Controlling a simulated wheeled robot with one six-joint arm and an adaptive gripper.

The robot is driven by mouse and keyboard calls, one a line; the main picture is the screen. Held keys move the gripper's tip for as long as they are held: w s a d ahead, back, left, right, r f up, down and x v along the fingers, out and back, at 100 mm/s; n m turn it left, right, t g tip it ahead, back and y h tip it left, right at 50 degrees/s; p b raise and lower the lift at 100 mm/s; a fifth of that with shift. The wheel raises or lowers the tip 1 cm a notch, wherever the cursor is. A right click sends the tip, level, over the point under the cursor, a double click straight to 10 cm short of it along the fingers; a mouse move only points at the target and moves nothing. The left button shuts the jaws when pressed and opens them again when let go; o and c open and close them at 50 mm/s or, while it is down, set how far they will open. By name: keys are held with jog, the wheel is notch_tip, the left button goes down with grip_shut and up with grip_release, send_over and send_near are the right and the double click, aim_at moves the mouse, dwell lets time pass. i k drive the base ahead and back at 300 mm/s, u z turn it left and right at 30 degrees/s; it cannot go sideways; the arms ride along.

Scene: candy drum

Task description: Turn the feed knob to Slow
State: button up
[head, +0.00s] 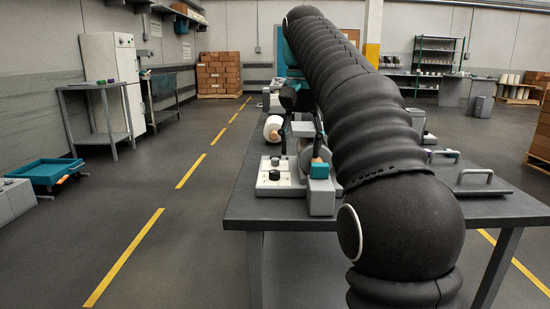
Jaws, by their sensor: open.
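A pale control panel (281,186) sits at the left edge of the grey table. My gripper (303,130) is small and partly hidden by my black arm. Its dark fingers appear apart, above and behind the panel, with no knob between them.
A grey block with a teal part (319,170) stands right of the panel. A white roll (273,128) lies behind it. Grey handles (475,177) are on the table's right side. My arm hides the table's middle. The floor left of the table (200,240) is clear.

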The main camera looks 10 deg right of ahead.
aim_at(275, 162)
jog(key=i, duration=1)
